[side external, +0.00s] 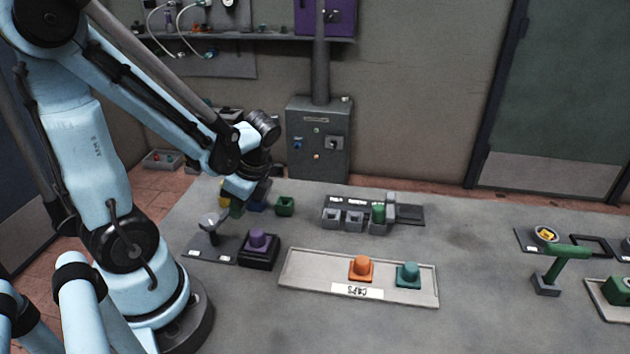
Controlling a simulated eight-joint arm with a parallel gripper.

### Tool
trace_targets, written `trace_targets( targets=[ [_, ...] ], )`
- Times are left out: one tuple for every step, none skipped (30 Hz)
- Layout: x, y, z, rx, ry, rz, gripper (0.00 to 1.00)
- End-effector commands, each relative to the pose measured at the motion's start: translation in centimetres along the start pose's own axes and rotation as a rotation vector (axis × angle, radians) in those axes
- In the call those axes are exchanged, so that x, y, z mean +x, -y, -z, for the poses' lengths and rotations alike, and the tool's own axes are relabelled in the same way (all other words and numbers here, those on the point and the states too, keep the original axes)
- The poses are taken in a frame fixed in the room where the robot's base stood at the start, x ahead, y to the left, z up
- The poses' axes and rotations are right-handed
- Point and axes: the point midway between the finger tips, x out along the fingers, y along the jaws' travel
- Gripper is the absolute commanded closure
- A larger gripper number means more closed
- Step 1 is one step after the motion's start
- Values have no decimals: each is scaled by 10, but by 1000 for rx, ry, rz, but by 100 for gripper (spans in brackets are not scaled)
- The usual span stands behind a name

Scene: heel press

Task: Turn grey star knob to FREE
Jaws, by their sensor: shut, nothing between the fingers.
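A grey knob (209,222), seemingly the star knob, stands on a short stem on a dark plate (212,247) at the left of the table. The plate has small white labels near its front edge, too small to read. The knob's star shape and pointing direction cannot be made out. My gripper (236,203) is above and just right of the knob, pointing down, and appears apart from it. Its fingers are small and blend with the coloured blocks behind; they are shut and empty.
A purple knob on a black box (258,261) stands close right of the plate. A tray (300,270) holds orange and teal caps. Yellow, blue and green blocks (285,206) sit behind my gripper. A green T-handle (556,262) stands at right. The table's middle right is clear.

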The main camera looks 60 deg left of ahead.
Motion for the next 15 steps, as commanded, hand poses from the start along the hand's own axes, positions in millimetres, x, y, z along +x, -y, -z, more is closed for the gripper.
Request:
trace_targets(
  targets=[
    [1,0,-2,-1,0,0,100],
    [1,0,-2,-1,0,0,100],
    [1,0,-2,-1,0,0,100],
    [1,0,-2,-1,0,0,100],
    [1,0,-2,-1,0,1,100],
    [1,0,-2,-1,0,1,100],
    [1,0,-2,0,0,1,100],
    [1,0,-2,0,0,1,100],
    [1,0,-2,0,0,0,100],
    [1,0,-2,0,0,0,100],
    [1,0,-2,0,0,0,100],
    [1,0,-3,-1,0,0,100],
    [1,0,-4,-2,0,0,100],
    [2,0,-5,-2,0,0,100],
    [3,1,-8,-2,0,0,100]
  ],
)
